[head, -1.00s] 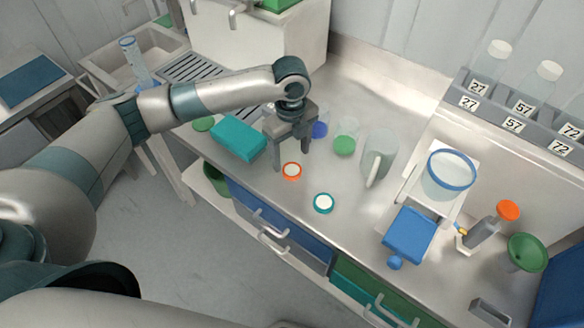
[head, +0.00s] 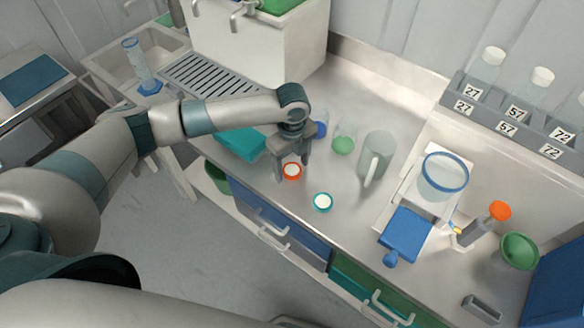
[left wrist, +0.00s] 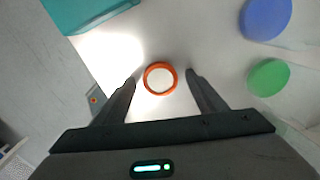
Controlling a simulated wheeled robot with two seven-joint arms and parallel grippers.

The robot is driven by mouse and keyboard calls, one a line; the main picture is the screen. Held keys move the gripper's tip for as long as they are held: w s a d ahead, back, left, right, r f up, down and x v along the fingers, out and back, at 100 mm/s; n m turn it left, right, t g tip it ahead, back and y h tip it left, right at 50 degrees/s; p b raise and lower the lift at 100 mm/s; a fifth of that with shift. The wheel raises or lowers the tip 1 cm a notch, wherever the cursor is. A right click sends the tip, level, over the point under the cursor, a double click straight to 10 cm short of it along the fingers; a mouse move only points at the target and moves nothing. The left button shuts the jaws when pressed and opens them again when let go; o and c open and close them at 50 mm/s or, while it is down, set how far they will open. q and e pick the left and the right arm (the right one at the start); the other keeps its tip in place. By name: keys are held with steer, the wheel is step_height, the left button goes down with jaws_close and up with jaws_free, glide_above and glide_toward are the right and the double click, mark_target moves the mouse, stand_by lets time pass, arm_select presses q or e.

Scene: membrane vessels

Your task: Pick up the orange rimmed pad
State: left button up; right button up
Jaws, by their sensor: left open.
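The orange rimmed pad (head: 291,171), a small white disc with an orange ring, lies flat on the metal bench near its front edge. It also shows in the left wrist view (left wrist: 160,78), ahead of and centred between the two fingertips. My left gripper (head: 292,176) is open and points down over the pad. In the left wrist view its fingers (left wrist: 161,78) stand apart on both sides of the pad, with nothing held. My right gripper is not in view.
A teal rimmed pad (head: 323,202) lies to the right. A teal box (head: 240,143) stands left of the gripper. Behind are a green-bottomed vessel (head: 343,145), a blue one (head: 320,130) and a clear jug (head: 376,155). A blue-lidded device (head: 405,232) stands further right.

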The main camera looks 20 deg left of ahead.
mark_target(292, 169)
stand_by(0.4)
arm_select(q)
steer(key=c, duration=1.1)
steer(key=shift+r, duration=0.1)
steer(key=shift+w+r+b, duration=0.1)
steer(key=shift+r+b, duration=0.4)
step_height(292, 169, up, 2)
steer(key=shift+r+b, duration=0.15)
steer(key=shift+b, duration=0.5)
steer(key=shift+s+d+r+b, duration=0.6)
steer(key=shift+s+d+r, duration=0.55)
steer(key=shift+d, duration=0.5)
steer(key=shift+s+d+r+b, duration=0.55)
steer(key=shift+s+d+r, duration=0.4)
steer(key=shift+d+r, duration=0.6)
steer(key=shift+s+d+r+b, duration=0.6)
steer(key=shift+s+d+r, duration=0.45)
steer(key=shift+d, duration=0.75)
